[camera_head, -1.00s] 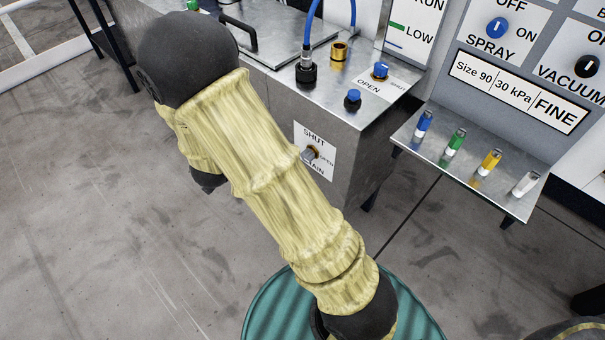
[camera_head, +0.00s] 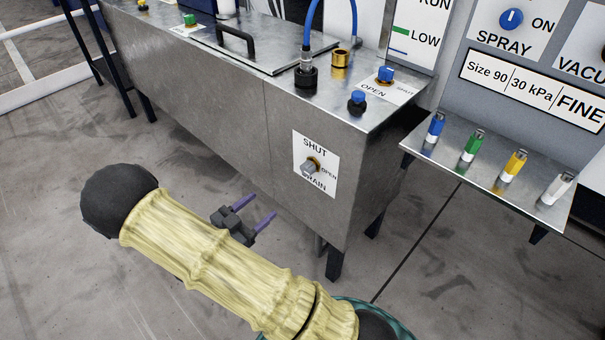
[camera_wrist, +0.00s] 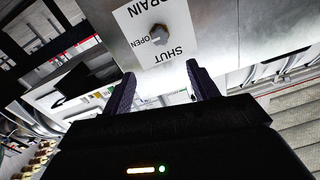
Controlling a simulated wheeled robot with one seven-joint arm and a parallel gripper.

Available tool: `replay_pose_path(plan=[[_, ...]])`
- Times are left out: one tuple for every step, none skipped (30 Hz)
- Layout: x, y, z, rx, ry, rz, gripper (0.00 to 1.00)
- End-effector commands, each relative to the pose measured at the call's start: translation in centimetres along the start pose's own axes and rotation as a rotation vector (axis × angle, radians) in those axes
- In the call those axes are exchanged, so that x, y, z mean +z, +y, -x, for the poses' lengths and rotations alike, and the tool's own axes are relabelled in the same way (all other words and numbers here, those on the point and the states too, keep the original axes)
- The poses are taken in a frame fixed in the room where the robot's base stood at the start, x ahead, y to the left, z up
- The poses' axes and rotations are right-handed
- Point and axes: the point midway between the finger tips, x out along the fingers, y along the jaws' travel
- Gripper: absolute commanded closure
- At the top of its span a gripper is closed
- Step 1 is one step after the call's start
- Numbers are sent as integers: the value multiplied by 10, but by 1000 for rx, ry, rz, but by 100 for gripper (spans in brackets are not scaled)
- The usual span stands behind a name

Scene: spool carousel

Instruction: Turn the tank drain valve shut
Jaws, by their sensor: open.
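The tank drain valve (camera_head: 311,166) is a grey knob on a brass fitting. It sits on a white label (camera_head: 328,180) marked SHUT, OPEN and DRAIN, on the front wall of the steel tank (camera_head: 230,120). In the wrist view the valve knob (camera_wrist: 159,32) shows upside down, beyond the fingers. My gripper (camera_head: 257,210) is open and empty, in front of the tank and to the lower left of the valve, apart from it. Its two purple fingers also show in the wrist view (camera_wrist: 160,92). Which marking the knob points to is hard to tell.
Blue knobs (camera_head: 385,74) and a black hose coupling (camera_head: 305,76) stand on the tank top. A shelf (camera_head: 487,165) with several coloured vials juts out to the right. The floor (camera_head: 60,180) in front of the tank is bare.

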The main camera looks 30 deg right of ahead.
Motion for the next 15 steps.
replay_pose_path(plan=[[0,0,-3,2,1,0,41],[0,0,-5,3,1,0,41],[1,0,-9,4,1,0,41],[1,0,-12,3,0,0,41],[1,0,-16,4,0,0,41],[1,1,-22,5,1,-1,41],[1,1,-27,6,1,0,41],[1,1,-32,5,1,0,41],[1,1,-38,5,1,-1,41],[2,1,-44,5,1,-1,41],[1,1,-50,6,1,-1,41],[1,1,-56,5,1,-1,41],[1,2,-62,5,1,-1,41],[1,1,-67,6,1,-1,41],[2,1,-74,5,0,-2,41]])
